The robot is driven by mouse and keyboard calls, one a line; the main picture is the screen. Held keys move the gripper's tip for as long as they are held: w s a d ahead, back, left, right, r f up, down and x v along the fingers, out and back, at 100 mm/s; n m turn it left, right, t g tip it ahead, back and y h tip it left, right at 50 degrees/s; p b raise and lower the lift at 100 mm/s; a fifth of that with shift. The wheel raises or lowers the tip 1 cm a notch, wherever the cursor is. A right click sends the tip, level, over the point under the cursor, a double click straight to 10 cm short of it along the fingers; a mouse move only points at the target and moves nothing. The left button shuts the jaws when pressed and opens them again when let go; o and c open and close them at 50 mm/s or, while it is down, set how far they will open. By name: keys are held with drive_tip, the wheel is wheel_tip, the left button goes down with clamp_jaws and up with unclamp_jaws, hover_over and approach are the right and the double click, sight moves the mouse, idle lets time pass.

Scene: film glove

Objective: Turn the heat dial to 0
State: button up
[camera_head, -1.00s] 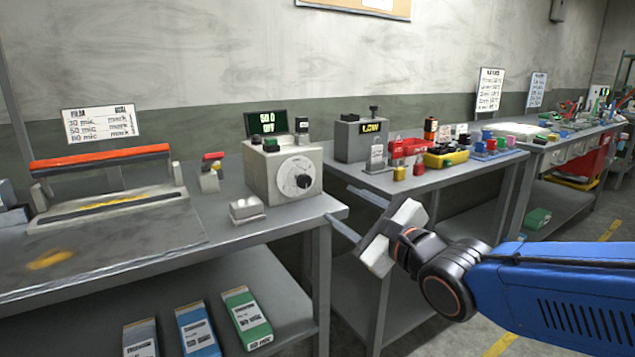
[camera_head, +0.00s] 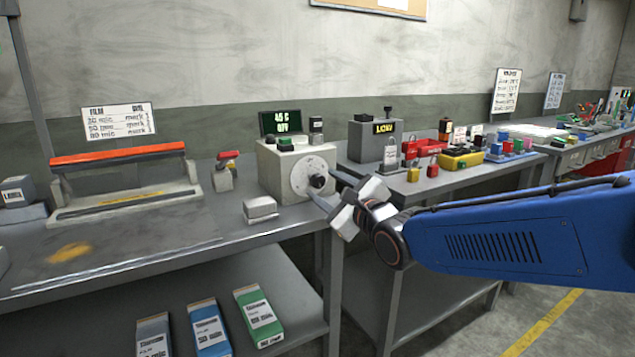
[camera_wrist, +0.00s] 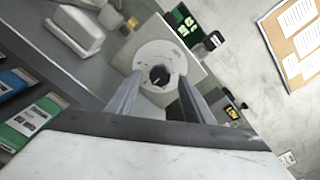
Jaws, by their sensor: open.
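The heat dial is a pale round disc (camera_head: 304,178) with a black knob (camera_head: 318,181), on the front of a cream control box (camera_head: 270,172). The small green display (camera_head: 281,123) on top appears to read 45 C and OFF. My gripper (camera_head: 328,187) is open, with its fingers pointing at the dial from the right. In the wrist view, the dial (camera_wrist: 148,57) and its dark knob (camera_wrist: 160,75) lie ahead, between and just beyond the two spread fingers (camera_wrist: 155,95). Contact with the knob cannot be made out.
A sealer with an orange bar (camera_head: 118,153) stands left. A white block (camera_head: 260,209) sits before the control box. A grey box with a LOW display (camera_head: 376,141), red and yellow items and a padlock stand right. Film boxes (camera_head: 259,316) lie on the lower shelf.

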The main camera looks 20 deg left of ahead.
sight(320, 183)
drive_tip(key=shift+x, duration=2.3)
drive_tip(key=c, duration=1.1)
drive_tip(key=shift+o, duration=0.2)
